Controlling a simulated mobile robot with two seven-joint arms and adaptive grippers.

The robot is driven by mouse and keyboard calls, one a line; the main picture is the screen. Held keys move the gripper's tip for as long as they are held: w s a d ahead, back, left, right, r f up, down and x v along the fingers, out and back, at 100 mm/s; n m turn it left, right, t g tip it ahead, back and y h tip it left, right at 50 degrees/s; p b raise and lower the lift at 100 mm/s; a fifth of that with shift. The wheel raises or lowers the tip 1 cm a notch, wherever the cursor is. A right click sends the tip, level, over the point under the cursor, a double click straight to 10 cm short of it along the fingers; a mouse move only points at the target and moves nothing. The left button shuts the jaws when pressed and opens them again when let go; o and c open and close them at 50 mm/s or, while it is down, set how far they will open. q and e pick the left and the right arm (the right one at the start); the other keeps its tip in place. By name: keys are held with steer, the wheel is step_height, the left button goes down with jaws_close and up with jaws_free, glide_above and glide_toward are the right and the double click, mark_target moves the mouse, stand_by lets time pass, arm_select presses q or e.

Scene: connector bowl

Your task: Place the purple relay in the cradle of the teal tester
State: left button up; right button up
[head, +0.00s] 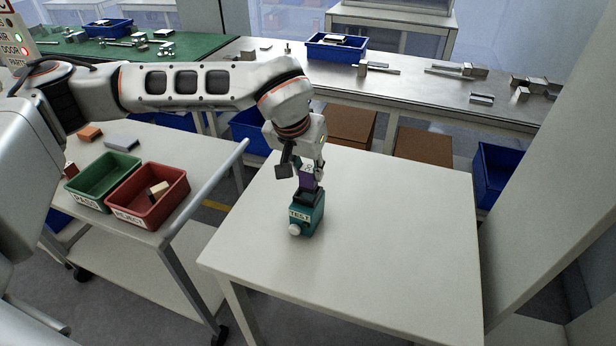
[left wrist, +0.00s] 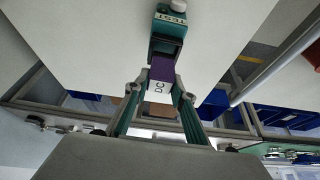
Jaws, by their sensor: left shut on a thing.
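The teal tester (head: 308,220) stands on the white table, with a white knob and a "TEST" label on its front and a dark cradle on top. My left gripper (head: 307,168) points down over it, shut on the purple relay (head: 307,182). The relay is at the cradle's opening; I cannot tell whether it touches the cradle. In the left wrist view the relay (left wrist: 162,70) sits between the fingertips (left wrist: 160,88), its white "DC" face towards the camera, with the tester (left wrist: 168,38) just beyond it. My right gripper is not in view.
The white table (head: 400,230) is otherwise clear. On a cart at left stand a green PASS bin (head: 104,176) and a red REJECT bin (head: 148,192) with blocks in it. A back bench (head: 420,90) holds a blue bin (head: 336,46) and metal parts.

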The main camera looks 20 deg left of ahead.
arm_select(q)
step_height(320, 180, down, 3)
steer(key=shift+r, duration=0.15)
steer(key=o, duration=1.1)
steer(key=shift+s+r, duration=0.1)
steer(key=shift+r, duration=0.2)
steer(key=v, duration=1.1)
steer(key=shift+r, duration=0.25)
